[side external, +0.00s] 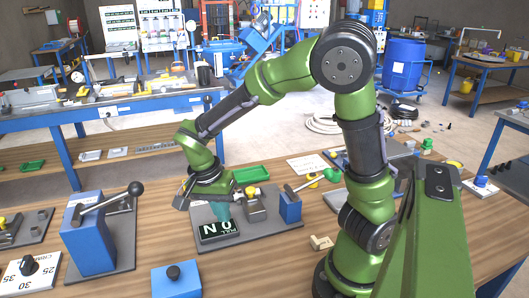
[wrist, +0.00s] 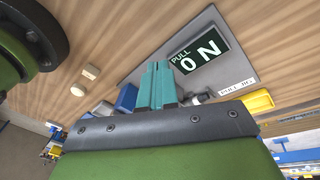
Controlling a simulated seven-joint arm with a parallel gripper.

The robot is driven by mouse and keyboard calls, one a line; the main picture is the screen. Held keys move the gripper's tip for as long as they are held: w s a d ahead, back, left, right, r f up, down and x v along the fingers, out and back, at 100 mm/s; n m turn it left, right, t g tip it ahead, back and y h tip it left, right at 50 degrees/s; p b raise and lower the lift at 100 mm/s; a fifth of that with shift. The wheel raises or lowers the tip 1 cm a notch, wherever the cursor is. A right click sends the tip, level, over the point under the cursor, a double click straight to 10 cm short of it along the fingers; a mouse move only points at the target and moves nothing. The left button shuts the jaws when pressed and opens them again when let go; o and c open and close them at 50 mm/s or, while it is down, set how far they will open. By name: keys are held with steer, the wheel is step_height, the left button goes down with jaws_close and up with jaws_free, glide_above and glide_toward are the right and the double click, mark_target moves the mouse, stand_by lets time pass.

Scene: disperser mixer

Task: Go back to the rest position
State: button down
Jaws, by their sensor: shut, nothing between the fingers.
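My gripper (side external: 223,212) hangs low over the grey panel (side external: 262,228) on the wooden table, with my arm bent and reaching left. Its teal fingers are together and empty; they also show in the wrist view (wrist: 158,84). A dark sign reading "PULL ON" (side external: 219,231) lies on the panel close to the fingertips. In the wrist view the sign (wrist: 199,49) is just right of the fingers. I cannot tell whether the fingertips touch anything. Part of the panel is hidden behind my gripper.
A blue block with a black-knobbed lever (side external: 92,235) stands left. A small blue box with a lever (side external: 290,207) stands right of my gripper. A green tray (side external: 250,174) lies behind. A blue box with a black knob (side external: 176,281) is in front. The space above the table's left half is mostly clear.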

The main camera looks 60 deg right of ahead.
steer(key=s+r+n+t+y, duration=0.2)
steer(key=s+r+n+t, duration=0.1)
steer(key=r+n, duration=0.3)
steer(key=s+a+r+n+t+y, duration=0.1)
steer(key=s+r+n+t+y, duration=0.1)
steer(key=s+r+n+t, duration=0.2)
steer(key=shift+a+r+n+t, duration=0.3)
steer(key=shift+r+n+t, duration=0.6)
steer(key=shift+r, duration=0.55)
